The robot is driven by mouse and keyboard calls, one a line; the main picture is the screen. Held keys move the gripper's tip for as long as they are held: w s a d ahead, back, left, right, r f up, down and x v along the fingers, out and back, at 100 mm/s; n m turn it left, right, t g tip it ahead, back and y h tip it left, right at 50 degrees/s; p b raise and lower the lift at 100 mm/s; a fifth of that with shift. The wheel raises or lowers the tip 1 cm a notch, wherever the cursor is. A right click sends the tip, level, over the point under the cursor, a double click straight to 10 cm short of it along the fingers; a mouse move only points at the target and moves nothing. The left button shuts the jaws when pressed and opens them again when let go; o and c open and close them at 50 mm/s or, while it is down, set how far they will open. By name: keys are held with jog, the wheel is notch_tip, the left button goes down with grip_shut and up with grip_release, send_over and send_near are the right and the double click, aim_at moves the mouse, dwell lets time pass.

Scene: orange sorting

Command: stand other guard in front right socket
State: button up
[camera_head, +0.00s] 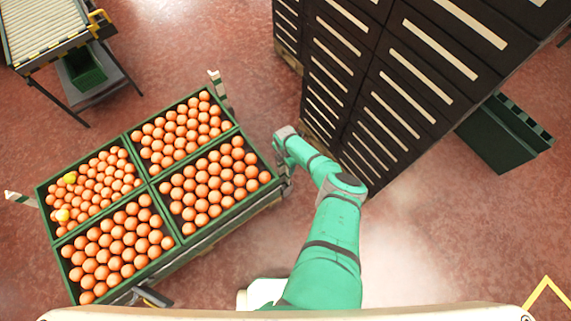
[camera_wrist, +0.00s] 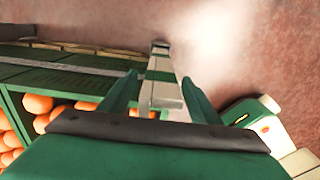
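My gripper (camera_head: 284,172) is at the right-hand corner of the orange pallet, at the end of my green arm. In the wrist view a pale guard post (camera_wrist: 162,92) with a green band lies between the two fingers (camera_wrist: 160,90), which fit closely on both sides and appear shut on it. The post runs away from the gripper, with its far end over or near the floor. Its lower end and the front right socket cannot be made out. Another guard (camera_head: 218,88) stands at the pallet's far corner, and one (camera_head: 20,198) stands at its left corner.
Green crates (camera_head: 236,131) full of oranges cover the pallet, with a few yellow fruits in the left crate. A tall dark stack of crates (camera_head: 345,100) stands close to the right of the gripper. A conveyor (camera_head: 45,30) is at the top left. Floor is clear at lower right.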

notch_tip(320, 180, up, 11)
dwell(0.7)
dwell(0.3)
notch_tip(320, 180, up, 7)
dwell(0.7)
jog(key=shift+f, duration=0.1)
